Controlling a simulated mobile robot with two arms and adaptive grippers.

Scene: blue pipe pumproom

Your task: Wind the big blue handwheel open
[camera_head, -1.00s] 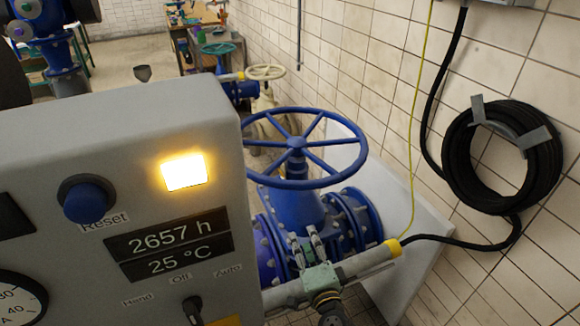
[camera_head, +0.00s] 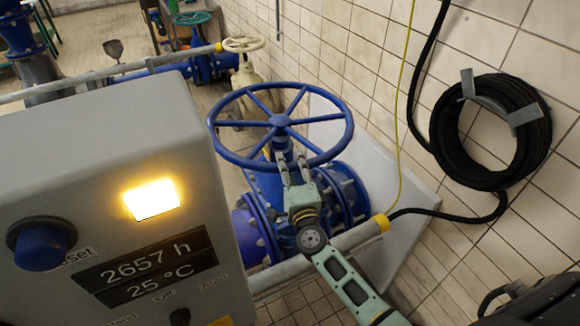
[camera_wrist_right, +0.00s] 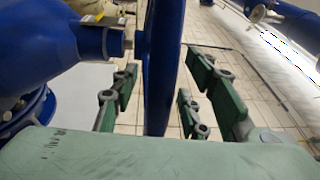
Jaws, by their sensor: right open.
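The big blue handwheel (camera_head: 281,121) lies nearly level on top of a blue valve (camera_head: 345,199), with spokes running to a central hub. My right gripper (camera_head: 293,168) comes up from below at the wheel's near side, its fingers pointing up by the near rim. In the right wrist view the open fingers (camera_wrist_right: 160,100) stand on either side of the blue rim (camera_wrist_right: 162,65), with gaps showing on both sides. The rim is between them and not clamped. My left gripper is not in view.
A grey control cabinet (camera_head: 110,180) with a lit yellow lamp (camera_head: 152,199) stands close at the left. A black hose coil (camera_head: 445,125) hangs on the tiled wall. A smaller cream handwheel (camera_head: 243,44) is behind.

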